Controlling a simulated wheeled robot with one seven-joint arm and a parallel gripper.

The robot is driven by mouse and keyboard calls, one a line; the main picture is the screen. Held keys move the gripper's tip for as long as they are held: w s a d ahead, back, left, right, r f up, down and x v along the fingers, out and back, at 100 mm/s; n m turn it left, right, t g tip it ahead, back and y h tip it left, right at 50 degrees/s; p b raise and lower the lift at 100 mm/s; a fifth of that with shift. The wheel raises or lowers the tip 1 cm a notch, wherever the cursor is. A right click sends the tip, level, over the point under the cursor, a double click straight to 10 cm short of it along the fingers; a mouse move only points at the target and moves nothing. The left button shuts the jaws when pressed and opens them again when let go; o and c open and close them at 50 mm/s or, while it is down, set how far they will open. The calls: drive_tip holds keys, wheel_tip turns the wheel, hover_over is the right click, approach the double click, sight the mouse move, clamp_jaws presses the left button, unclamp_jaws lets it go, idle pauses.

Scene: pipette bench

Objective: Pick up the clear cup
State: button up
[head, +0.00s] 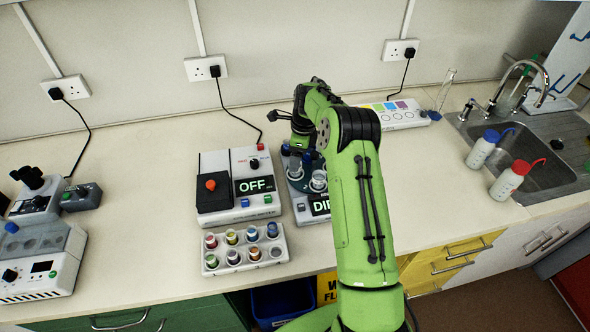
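A pale, clear-looking cup (318,180) sits on the grey device whose screen begins "DI", at the middle of the bench. I cannot tell for sure that it is the clear cup. My arm covers the right part of this device. My gripper (297,157) points down over the back of the device, close behind the pale cup. Its fingers are small and mostly hidden, so I cannot tell whether they are open or hold anything.
Left of the device are a box reading "OFF" (254,185) and a white rack (211,262) of coloured vials. A glass cylinder (445,92), two wash bottles (482,151) and a sink (533,150) are at right. The bench front right of my arm is clear.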

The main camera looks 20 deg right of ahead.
wheel_tip(320, 180, down, 5)
drive_tip(key=shift+w+a+r, duration=0.1)
drive_tip(key=shift+a+r, duration=0.05)
drive_tip(key=shift+r, duration=0.15)
drive_tip(key=c, duration=1.1)
drive_tip(key=shift+c, duration=0.2)
drive_tip(key=shift+r, duration=0.1)
wheel_tip(320, 180, up, 10)
